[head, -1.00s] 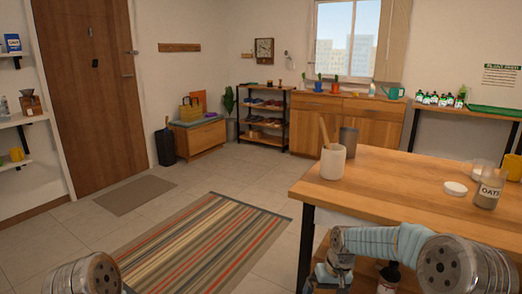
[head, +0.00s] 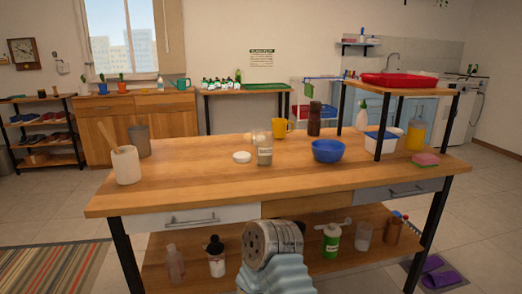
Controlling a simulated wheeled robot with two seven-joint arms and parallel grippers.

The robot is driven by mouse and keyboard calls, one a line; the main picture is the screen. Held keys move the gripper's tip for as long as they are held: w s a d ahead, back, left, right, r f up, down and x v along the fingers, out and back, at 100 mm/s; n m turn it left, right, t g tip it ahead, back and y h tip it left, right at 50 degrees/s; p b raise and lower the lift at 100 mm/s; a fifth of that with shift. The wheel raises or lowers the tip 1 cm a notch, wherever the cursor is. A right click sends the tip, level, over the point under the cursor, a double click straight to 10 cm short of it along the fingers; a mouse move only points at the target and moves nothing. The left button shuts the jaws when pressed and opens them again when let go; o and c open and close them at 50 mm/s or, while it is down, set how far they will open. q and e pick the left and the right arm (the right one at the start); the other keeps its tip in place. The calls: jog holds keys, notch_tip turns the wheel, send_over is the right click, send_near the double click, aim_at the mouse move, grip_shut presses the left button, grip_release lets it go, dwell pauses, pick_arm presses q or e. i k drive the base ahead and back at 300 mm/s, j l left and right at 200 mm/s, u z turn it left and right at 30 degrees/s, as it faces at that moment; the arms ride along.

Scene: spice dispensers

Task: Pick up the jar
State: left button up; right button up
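A clear glass jar (head: 265,152) with a pale label stands upright on the wooden table (head: 200,185), left of the blue bowl. Its contents look beige in the lower part. A round white lid (head: 242,157) lies flat on the table just left of it. Another clear glass vessel, partly hidden, shows behind the jar. A link of one of my arms, grey with a pale blue sleeve, rises at the bottom centre in front of the table. No gripper fingers show in the head view, and nothing touches the jar.
A white crock (head: 126,165) with a wooden spoon and a grey canister (head: 139,141) stand at the table's left. The table's front left is clear.

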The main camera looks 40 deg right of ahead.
aim_at(264, 138)
jog(key=z, duration=1.25)
